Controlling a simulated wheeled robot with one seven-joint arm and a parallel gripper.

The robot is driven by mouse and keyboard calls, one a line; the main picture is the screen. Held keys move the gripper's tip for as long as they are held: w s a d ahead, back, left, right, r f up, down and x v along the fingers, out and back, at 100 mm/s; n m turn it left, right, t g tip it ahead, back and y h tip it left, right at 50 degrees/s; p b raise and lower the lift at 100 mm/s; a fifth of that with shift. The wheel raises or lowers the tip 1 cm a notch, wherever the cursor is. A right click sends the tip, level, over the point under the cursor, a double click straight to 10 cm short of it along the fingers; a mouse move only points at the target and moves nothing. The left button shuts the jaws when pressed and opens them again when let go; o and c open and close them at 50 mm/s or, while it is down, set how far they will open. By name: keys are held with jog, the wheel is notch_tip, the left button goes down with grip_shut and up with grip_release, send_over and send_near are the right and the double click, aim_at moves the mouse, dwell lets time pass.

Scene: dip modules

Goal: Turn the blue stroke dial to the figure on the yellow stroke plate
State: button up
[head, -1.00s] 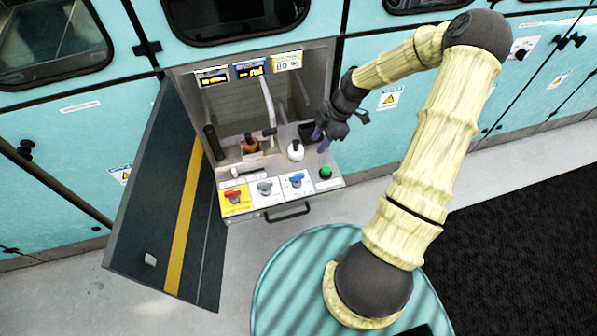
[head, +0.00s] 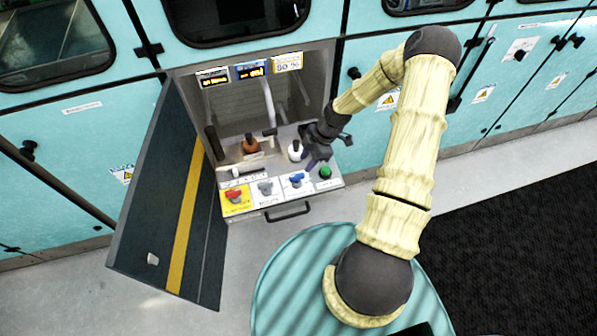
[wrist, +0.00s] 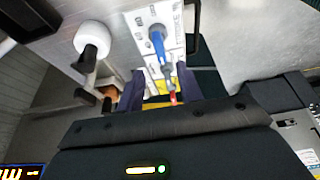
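The blue dial (head: 297,179) sits on a white plate at the front of the pulled-out panel, right of the grey dial. It also shows in the wrist view (wrist: 158,46), with its pointer beyond the fingers' tips. A plate with a yellow border (head: 287,63) hangs at the top right of the cabinet opening; its figure looks like 80 %. My gripper (head: 314,160) is above the panel's right part, just behind and right of the blue dial. In the wrist view, my gripper's two fingers (wrist: 160,84) are apart with nothing between them touching.
A red dial on a yellow plate (head: 236,198), a grey dial (head: 265,188) and a green button (head: 325,172) share the panel. A white knob (head: 295,150) and an orange-brown knob (head: 250,143) stand behind. An open door (head: 165,205) stands left. Two lit displays hang above.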

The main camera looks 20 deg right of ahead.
aim_at(298, 175)
jog(key=p+x, duration=0.1)
jog(key=x, duration=0.7)
jog(key=shift+f, duration=0.1)
grip_shut()
